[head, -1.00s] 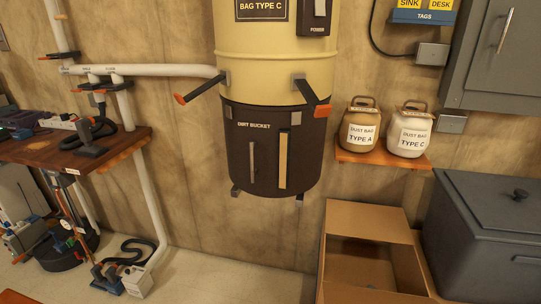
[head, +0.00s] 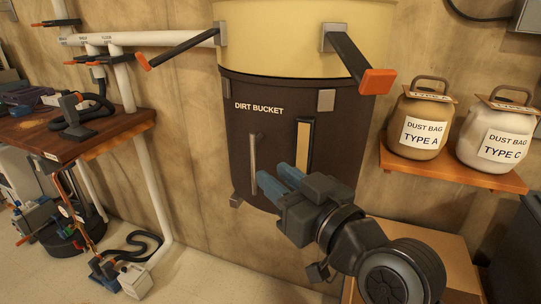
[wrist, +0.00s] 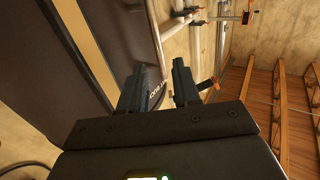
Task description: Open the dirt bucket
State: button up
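The dirt bucket (head: 270,132) is the dark lower drum under the cream body of the collector, with a vertical grey bar handle (head: 253,165) and a tan vertical strip (head: 303,146) on its front. Two dark levers with orange tips stick out above it: the left lever (head: 180,48) and the right lever (head: 357,61). My gripper (head: 277,178) is in front of the bucket, its blue fingers pointing toward the handle's lower part. The wrist view shows the fingers apart and nothing visible between them; the bar handle (wrist: 156,38) lies beyond them.
A wooden shelf (head: 455,168) at right holds dust bag jars type A (head: 420,122) and type C (head: 497,133). A cardboard box (head: 435,245) stands below, partly behind my arm. A wooden workbench (head: 75,140) and white pipes are at left.

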aim_at(256, 159)
jog(key=shift+w+a+r, duration=0.2)
jog(key=shift+w+a, duration=0.15)
jog(key=shift+w, duration=0.3)
jog(key=p+x, duration=0.1)
jog(key=x, duration=0.5)
jog(key=shift+w+a+f, duration=0.1)
jog(key=shift+w+a, duration=0.05)
jog(key=shift+w, duration=0.05)
jog(key=shift+c, duration=0.2)
grip_shut()
